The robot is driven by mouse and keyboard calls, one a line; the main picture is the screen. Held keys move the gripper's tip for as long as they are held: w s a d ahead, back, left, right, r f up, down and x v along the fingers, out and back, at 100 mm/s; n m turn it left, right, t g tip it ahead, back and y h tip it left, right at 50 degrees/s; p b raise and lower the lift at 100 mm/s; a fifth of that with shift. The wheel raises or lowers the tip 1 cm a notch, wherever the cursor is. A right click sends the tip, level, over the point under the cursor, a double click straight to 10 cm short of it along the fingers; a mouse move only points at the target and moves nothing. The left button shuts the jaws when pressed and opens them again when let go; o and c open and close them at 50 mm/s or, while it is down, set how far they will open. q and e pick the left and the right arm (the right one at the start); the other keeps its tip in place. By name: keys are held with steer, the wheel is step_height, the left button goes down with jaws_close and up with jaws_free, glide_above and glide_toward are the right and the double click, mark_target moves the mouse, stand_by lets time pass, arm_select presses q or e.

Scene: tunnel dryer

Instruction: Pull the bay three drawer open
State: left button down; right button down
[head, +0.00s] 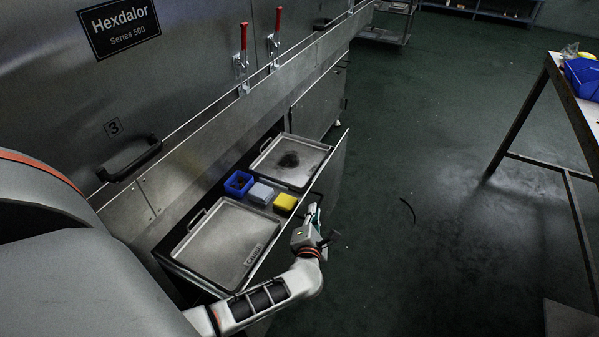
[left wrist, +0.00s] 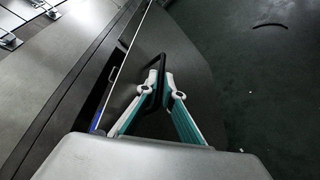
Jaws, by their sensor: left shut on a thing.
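The bay three drawer (head: 335,163) stands out from the steel dryer below the "3" plate, so its inside shows in the head view. Its dark front panel (left wrist: 190,62) fills the middle of the left wrist view. My left gripper (head: 313,217) is at the outer face of this front. In the left wrist view, my left gripper (left wrist: 160,84) is shut on the black bar handle (left wrist: 161,62). My right gripper is not in view.
The drawer holds two metal trays (head: 222,240) (head: 312,152), a blue bin (head: 239,183), a grey-blue block (head: 261,193) and a yellow block (head: 285,202). Green floor (head: 420,150) in front is mostly clear. A table (head: 563,85) stands at right.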

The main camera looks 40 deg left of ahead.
arm_select(q)
steer(key=d, duration=0.2)
steer(key=w+d, duration=0.1)
steer(key=shift+d+f, duration=0.1)
steer(key=shift+d, duration=0.3)
steer(key=c, duration=2.5)
jaws_free()
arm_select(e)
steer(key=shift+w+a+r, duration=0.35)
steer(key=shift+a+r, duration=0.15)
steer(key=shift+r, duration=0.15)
